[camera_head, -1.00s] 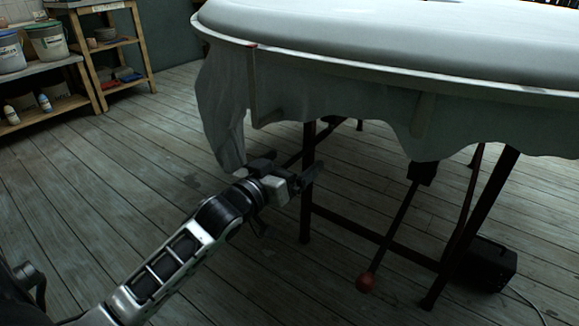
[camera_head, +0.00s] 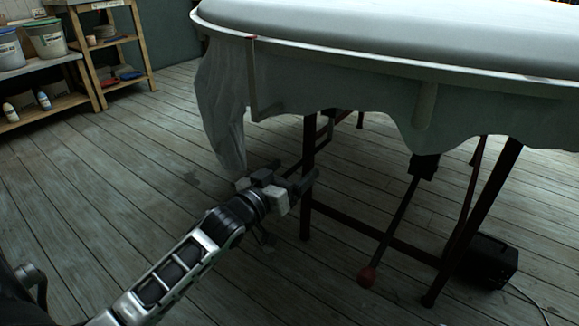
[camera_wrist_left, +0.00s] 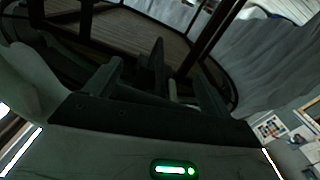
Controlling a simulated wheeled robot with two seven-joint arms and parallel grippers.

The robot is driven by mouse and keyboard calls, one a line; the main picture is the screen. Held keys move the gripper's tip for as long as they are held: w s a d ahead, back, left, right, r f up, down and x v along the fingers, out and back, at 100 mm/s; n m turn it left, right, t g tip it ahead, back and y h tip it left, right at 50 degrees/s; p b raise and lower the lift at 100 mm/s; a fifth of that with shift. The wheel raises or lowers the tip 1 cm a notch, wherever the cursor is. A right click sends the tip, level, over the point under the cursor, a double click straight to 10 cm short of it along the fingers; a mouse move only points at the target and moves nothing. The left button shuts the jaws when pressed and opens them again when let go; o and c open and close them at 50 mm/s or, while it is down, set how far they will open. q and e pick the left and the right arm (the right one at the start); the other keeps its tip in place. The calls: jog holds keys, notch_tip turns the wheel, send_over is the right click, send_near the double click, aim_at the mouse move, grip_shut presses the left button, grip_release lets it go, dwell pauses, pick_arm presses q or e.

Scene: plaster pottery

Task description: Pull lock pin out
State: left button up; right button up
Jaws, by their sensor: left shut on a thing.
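My left gripper (camera_head: 306,182) is low beneath the near left edge of the large round table (camera_head: 400,68), close to a dark table leg (camera_head: 308,215). In the left wrist view, a dark upright piece (camera_wrist_left: 158,66) and a short pale rod, which looks like the lock pin (camera_wrist_left: 172,90), show between the fingers. The gripper is shut on this pin, though the contact is dark and hard to make out. In the head view the pin is hidden by the gripper. My right gripper is not in view.
A grey cloth (camera_head: 222,115) hangs from the table edge just above my left wrist. A black box (camera_head: 484,262) lies on the floor. Shelves (camera_head: 45,110) stand far left; floor between is clear.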

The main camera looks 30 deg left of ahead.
pick_arm(q)
jog(key=o, duration=1.3)
jog(key=shift+f, duration=0.4)
jog(key=shift+r, duration=0.1)
jog(key=shift+s, duration=0.1)
jog(key=shift+s, duration=0.25)
jog(key=s+p, duration=0.1)
jog(key=s, duration=0.4)
jog(key=s+a+p, duration=0.1)
jog(key=s+p, duration=0.1)
jog(key=s, duration=0.3)
jog(key=s+p, duration=0.1)
jog(key=s, duration=0.4)
jog(key=shift+s+a, duration=0.15)
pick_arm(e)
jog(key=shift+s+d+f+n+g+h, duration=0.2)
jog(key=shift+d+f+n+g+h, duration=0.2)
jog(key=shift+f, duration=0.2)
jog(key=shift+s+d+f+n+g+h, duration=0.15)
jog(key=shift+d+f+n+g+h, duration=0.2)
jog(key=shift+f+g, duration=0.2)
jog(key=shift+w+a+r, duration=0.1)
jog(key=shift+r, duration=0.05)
